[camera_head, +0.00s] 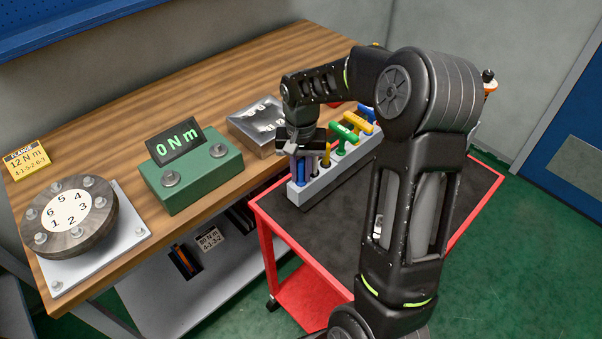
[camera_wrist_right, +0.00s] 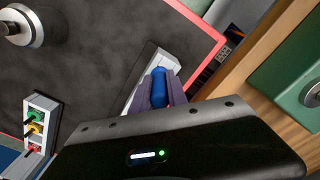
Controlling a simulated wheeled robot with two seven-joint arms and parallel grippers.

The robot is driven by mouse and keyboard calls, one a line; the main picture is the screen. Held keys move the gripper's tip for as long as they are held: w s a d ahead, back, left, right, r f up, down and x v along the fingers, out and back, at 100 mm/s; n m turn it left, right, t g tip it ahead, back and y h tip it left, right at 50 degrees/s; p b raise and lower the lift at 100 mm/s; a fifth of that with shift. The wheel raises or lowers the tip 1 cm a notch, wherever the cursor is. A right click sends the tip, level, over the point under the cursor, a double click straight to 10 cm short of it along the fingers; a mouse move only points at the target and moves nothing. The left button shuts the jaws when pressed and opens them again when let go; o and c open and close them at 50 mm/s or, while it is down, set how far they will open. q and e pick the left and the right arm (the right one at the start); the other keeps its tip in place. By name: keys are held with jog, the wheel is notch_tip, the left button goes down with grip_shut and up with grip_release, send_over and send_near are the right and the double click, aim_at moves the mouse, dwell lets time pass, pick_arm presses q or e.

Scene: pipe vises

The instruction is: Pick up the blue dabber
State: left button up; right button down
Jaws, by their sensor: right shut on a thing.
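The blue dabber (camera_head: 301,172) stands in the near end slot of the grey rack (camera_head: 325,186) on the cart. My right gripper (camera_head: 304,157) points down over that end of the rack and is shut on the dabber. In the right wrist view the dabber's blue body (camera_wrist_right: 158,86) shows between the purple-grey fingers (camera_wrist_right: 160,92), with the light rack (camera_wrist_right: 150,62) right behind it. The dabber's upper part is hidden by the gripper. My left gripper is not in view.
Green (camera_head: 344,132) and yellow T-handled tools stand farther along the rack. The red-edged cart (camera_head: 262,215) has a dark top. The wooden bench (camera_head: 225,95) beside it carries a green torque meter (camera_head: 190,170), a metal box (camera_head: 257,125) and a bolted flange (camera_head: 68,215).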

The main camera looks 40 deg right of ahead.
notch_tip(320, 180, up, 10)
jog(key=shift+f+b, duration=0.2)
jog(key=shift+b, duration=0.45)
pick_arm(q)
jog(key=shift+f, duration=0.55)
pick_arm(e)
jog(key=shift+r, duration=0.25)
